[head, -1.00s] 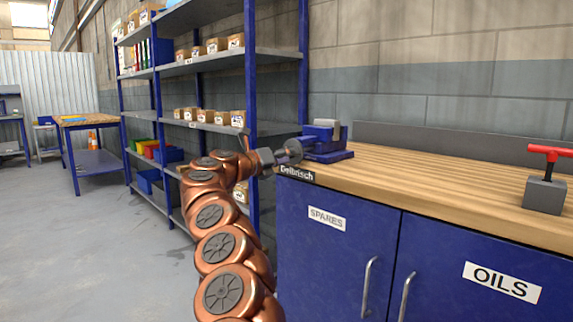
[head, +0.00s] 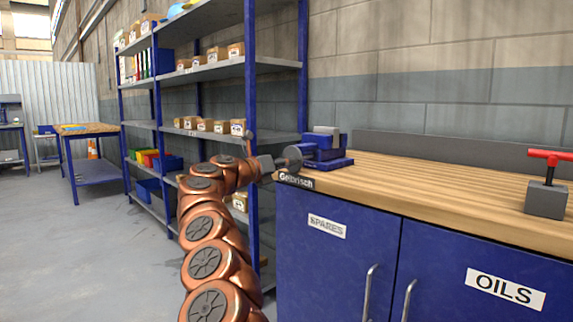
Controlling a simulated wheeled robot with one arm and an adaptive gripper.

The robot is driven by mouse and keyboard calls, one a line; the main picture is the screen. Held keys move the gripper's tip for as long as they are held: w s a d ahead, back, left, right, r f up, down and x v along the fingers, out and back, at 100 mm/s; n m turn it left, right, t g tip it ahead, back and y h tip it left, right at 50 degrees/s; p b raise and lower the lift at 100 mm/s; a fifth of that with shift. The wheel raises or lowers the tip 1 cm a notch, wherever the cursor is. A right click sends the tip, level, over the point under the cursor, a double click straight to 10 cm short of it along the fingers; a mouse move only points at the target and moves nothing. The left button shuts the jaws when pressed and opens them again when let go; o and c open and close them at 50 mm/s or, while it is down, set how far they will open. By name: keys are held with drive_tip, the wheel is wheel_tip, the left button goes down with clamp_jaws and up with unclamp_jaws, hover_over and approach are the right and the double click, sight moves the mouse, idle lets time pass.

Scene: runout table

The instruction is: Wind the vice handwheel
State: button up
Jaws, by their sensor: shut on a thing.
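The blue vice (head: 321,149) sits on the left end of the wooden bench top, with a grey block at its jaws. Its grey handwheel (head: 293,157) faces left, over the bench's left edge. My gripper (head: 284,160) comes in from the left at the end of my copper-coloured arm. It is shut on the handwheel's left side. The fingers are small and dark here, so their exact hold on the rim or handle is hard to see.
The wooden bench top (head: 450,186) stands over blue cupboards with metal handles. A grey block with a red T-handle (head: 547,185) stands at the right. Blue shelving (head: 249,75) with boxes rises close behind my arm. The floor at left is clear.

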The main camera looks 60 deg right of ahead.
clamp_jaws()
drive_tip(key=r+n+p, duration=0.1)
drive_tip(key=n+p, duration=0.1)
drive_tip(key=p, duration=0.1)
drive_tip(key=shift+n, duration=0.7)
drive_tip(key=shift+p, duration=0.3)
drive_tip(key=r+n+p, duration=0.1)
drive_tip(key=p, duration=0.1)
drive_tip(key=shift+d+n+p, duration=0.1)
drive_tip(key=shift+n+p, duration=0.3)
drive_tip(key=shift+w+n+p, duration=0.2)
drive_tip(key=shift+n+p, duration=0.3)
drive_tip(key=shift+p, duration=0.1)
drive_tip(key=shift+n, duration=0.3)
